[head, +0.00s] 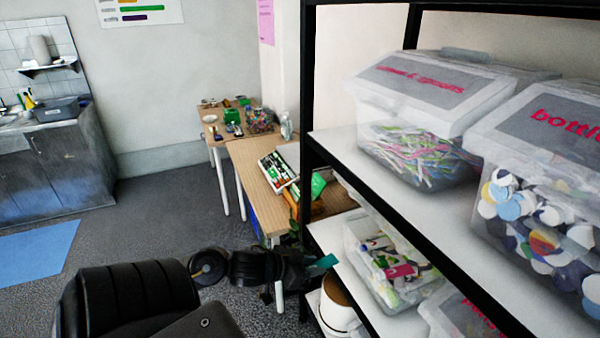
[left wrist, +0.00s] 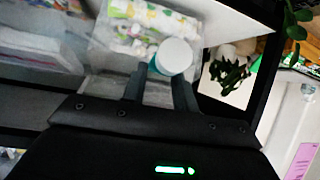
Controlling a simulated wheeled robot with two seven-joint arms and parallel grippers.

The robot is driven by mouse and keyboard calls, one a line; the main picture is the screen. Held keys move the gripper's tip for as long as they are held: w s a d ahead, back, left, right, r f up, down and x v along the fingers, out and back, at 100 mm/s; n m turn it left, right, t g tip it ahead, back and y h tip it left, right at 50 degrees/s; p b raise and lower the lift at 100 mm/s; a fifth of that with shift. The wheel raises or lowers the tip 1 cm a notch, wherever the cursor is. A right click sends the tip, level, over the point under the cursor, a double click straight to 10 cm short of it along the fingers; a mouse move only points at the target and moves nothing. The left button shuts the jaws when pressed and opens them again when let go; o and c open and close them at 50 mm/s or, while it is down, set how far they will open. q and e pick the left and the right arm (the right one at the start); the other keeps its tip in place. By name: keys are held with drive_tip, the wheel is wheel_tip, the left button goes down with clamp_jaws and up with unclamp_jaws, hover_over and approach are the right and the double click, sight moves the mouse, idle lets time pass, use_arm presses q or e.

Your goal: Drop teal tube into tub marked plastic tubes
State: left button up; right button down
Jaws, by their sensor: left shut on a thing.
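The teal tube (head: 322,264) is in the jaws of my left gripper (head: 308,264), close to the edge of the lower shelf. In the left wrist view its white round end (left wrist: 174,56) faces the camera, between the two fingers (left wrist: 160,85). A clear tub (head: 362,245) with white, green and pink tube-like items stands on the lower shelf, just right of the gripper. That tub also shows in the left wrist view (left wrist: 105,55), behind the held tube. I cannot read a label on it. My right gripper is out of view.
Lidded clear tubs stand on the upper shelf: one of straws (head: 415,150), one of bottle caps (head: 545,215). A black shelf post (head: 310,110) rises near my left gripper. A white bucket (head: 338,308) stands low. Tables (head: 250,175) with clutter are behind; open floor lies left.

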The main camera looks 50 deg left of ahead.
use_arm(q)
drive_tip(key=s+a+r+m+h, duration=0.1)
drive_tip(key=a+r+m+h, duration=0.1)
drive_tip(key=a+r, duration=0.15)
drive_tip(key=w+d+f+b, duration=0.1)
drive_tip(key=w+d, duration=0.3)
drive_tip(key=w, duration=0.8)
drive_tip(key=w+d+b, duration=0.2)
drive_tip(key=w+d, duration=0.3)
drive_tip(key=w, duration=0.7)
drive_tip(key=shift+w+d+f, duration=0.25)
drive_tip(key=shift+w+f, duration=0.1)
drive_tip(key=o, duration=0.8)
